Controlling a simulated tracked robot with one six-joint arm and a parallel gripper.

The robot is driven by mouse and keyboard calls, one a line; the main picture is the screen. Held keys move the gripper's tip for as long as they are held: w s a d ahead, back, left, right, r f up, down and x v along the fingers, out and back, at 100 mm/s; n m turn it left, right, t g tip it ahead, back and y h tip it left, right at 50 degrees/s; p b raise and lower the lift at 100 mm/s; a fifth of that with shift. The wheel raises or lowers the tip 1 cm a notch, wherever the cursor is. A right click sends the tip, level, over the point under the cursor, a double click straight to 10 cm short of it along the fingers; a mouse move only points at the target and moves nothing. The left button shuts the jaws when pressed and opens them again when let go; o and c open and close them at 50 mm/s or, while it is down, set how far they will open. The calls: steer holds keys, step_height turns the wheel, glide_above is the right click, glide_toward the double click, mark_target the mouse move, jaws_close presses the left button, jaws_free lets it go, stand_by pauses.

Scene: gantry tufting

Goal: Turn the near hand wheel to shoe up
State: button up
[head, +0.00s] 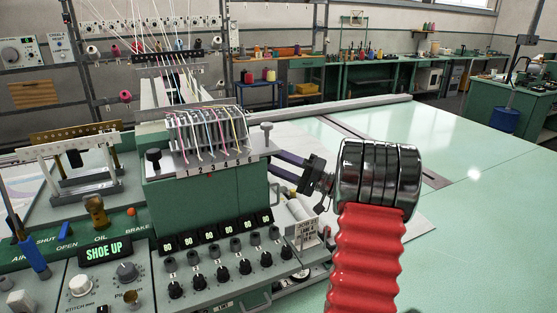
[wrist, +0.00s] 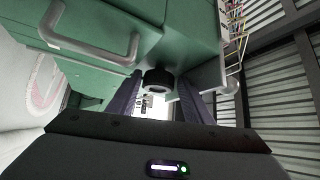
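The green tufting head (head: 205,205) stands left of centre in the head view. In the wrist view a dark round wheel or knob (wrist: 158,82) shows under the green casing, between and beyond the two fingers. It may be the near hand wheel; the head view does not show it clearly. The fingers of my gripper (wrist: 158,98) stand apart, with a gap between them and nothing held.
A grey handle (wrist: 95,48) sticks out from the green casing in the wrist view. A control panel with several black knobs (head: 220,272) lies below the head. The pale green table (head: 480,215) is clear at right.

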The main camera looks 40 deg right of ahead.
steer(key=v, duration=1.4)
steer(key=shift+d+f, duration=0.1)
steer(key=shift+s+d, duration=0.1)
steer(key=shift+d, duration=0.1)
